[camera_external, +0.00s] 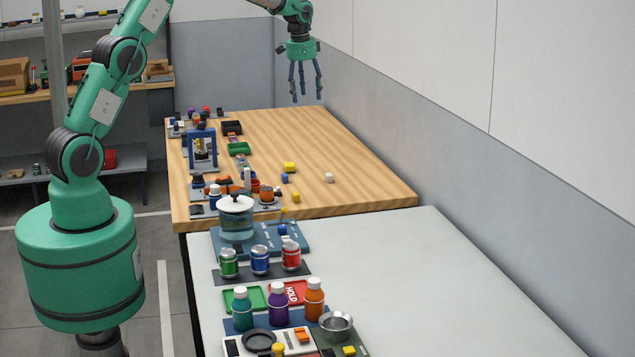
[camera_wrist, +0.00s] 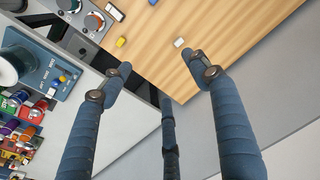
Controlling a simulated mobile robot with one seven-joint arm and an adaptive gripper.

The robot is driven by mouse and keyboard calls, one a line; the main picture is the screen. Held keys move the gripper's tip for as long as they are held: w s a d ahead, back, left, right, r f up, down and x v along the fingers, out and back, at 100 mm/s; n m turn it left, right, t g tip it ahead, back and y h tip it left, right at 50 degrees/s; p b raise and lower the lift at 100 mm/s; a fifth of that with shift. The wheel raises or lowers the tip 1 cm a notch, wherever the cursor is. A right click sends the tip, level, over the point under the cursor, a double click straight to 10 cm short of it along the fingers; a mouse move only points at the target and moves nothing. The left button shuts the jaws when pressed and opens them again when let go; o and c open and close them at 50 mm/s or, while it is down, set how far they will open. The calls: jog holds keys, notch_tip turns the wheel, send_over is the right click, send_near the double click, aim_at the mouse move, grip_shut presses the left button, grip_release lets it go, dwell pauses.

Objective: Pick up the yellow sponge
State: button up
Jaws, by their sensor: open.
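Several small yellow pieces are in view, and I cannot tell for sure which is the sponge. The largest yellow block (camera_external: 289,167) lies on the wooden table, right of the middle. A smaller yellow block (camera_external: 296,196) lies nearer that table's front edge; it also shows in the wrist view (camera_wrist: 121,42). Another yellow piece (camera_external: 349,351) is at the bottom of the external view, on the white table's items. My gripper (camera_external: 306,97) is open and empty, high above the far right of the wooden table. Its three fingers (camera_wrist: 158,65) point down, spread, touching nothing.
A white block (camera_external: 329,177) and a blue block (camera_external: 284,177) lie close to the yellow blocks. The wooden table's left side is crowded with fixtures and a green tray (camera_external: 239,149). The white table holds a lidded glass pot (camera_external: 236,220), cans and bottles. A wall runs along the right.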

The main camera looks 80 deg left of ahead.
jog(key=a+f+p, duration=0.1)
jog(key=a+f, duration=0.9)
jog(key=a, duration=0.1)
jog(key=g+p, duration=0.1)
send_over(289, 164)
notch_tip(289, 164, down, 9)
jog(key=shift+w+h, duration=0.15)
jog(key=shift+h, duration=0.25)
jog(key=shift+f, duration=0.1)
jog(key=shift+f, duration=4.15)
jog(key=shift+f, duration=0.1)
jog(key=shift+f, duration=2.55)
